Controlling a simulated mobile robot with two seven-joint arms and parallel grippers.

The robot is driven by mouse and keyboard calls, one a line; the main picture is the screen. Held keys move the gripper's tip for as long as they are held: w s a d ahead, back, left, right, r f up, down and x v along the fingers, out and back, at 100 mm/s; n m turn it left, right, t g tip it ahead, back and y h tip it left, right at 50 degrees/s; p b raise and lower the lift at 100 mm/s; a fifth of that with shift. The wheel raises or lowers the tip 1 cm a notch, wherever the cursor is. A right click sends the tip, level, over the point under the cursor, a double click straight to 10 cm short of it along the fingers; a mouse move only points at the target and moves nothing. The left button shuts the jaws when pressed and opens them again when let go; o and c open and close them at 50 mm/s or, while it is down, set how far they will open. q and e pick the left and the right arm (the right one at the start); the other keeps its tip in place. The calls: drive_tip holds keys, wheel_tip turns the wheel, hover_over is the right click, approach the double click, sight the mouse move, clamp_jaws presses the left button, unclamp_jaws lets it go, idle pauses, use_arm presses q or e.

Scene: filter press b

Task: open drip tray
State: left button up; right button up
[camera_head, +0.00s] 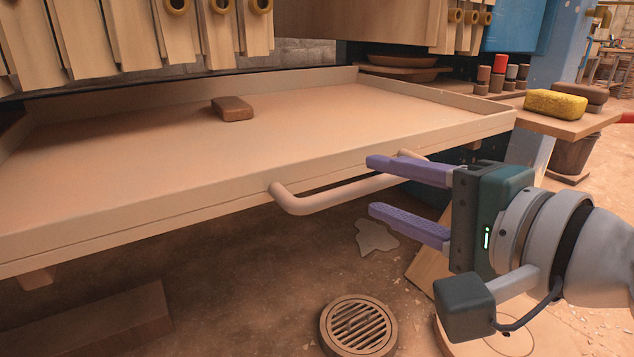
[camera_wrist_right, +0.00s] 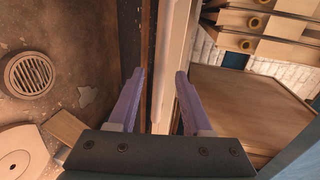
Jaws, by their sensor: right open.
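The drip tray (camera_head: 330,165) is a wide, shallow, beige tray with low walls under the filter plates. Its bar handle (camera_head: 335,193) sticks out from the front edge. My right gripper (camera_head: 370,187) is open near the right end of the handle, with one finger at about the rim's height and the other lower. In the right wrist view the open fingers (camera_wrist_right: 158,75) are on either side of the tray's pale front edge (camera_wrist_right: 170,70). I cannot tell whether they touch the handle. My left gripper is not in view.
A brown block (camera_head: 232,108) lies in the tray. A side shelf (camera_head: 570,127) at the right holds a yellow sponge (camera_head: 555,103). Below are a round floor drain (camera_head: 358,325) and a puddle (camera_head: 376,236). The floor before the tray looks mostly open.

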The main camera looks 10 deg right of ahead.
drive_tip(key=shift+b+x, duration=0.35)
drive_tip(key=shift+x, duration=1.1)
drive_tip(key=shift+c, duration=0.4)
drive_tip(key=shift+d, duration=0.1)
clamp_jaws()
